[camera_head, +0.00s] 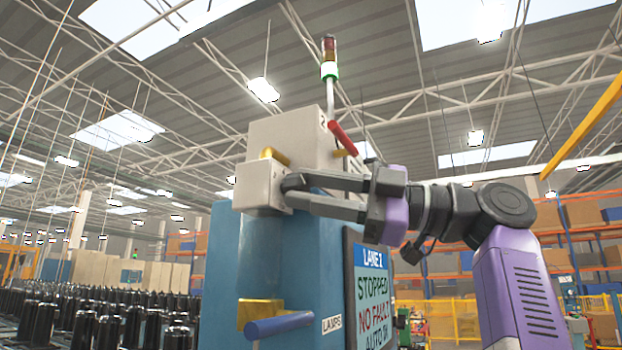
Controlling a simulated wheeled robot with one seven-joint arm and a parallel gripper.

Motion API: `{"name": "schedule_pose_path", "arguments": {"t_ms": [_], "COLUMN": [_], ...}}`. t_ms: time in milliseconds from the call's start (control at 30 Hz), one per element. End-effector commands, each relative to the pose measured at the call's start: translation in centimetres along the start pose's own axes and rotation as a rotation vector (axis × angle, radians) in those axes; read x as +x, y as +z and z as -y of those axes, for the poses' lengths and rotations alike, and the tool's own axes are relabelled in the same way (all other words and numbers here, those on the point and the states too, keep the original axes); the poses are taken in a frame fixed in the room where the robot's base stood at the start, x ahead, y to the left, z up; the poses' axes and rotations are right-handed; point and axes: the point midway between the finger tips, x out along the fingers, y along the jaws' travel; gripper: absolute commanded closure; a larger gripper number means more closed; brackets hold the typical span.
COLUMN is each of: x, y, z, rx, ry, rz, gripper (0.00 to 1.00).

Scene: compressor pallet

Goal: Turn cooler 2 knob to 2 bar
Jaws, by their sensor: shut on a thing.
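A large beige box (288,140) with a partly visible mark like a "2" near its top right corner sits on a blue cabinet (311,240). A smaller beige box (255,187) juts out at its lower front left. My gripper (289,192) reaches in from the right, with its fingertips at the right face of the small box. It is shut on what seems to be the knob there. The fingers hide most of the knob, and no pressure scale or pointer can be read.
A red lever (342,138) stands just above my fingers. A blue handle (280,323) juts out below, by a "LAMPS" label (332,323). A status screen (373,295) reads "STOPPED NO FAULT". Black cylinders (90,315) stand at left; a stack light (329,70) rises above.

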Motion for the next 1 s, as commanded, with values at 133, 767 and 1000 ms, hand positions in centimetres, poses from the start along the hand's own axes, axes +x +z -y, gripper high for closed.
{"name": "schedule_pose_path", "arguments": {"t_ms": [133, 767, 1000], "x": [0.00, 0.02, 0.02], "y": [-0.09, -0.09, -0.05], "z": [-0.05, 0.03, 0.00], "rx": [-0.034, -0.050, -0.049], "ry": [-0.015, -0.022, -0.021], "rz": [-0.001, -0.002, -0.001], "gripper": [1.00, 0.44, 0.44]}}
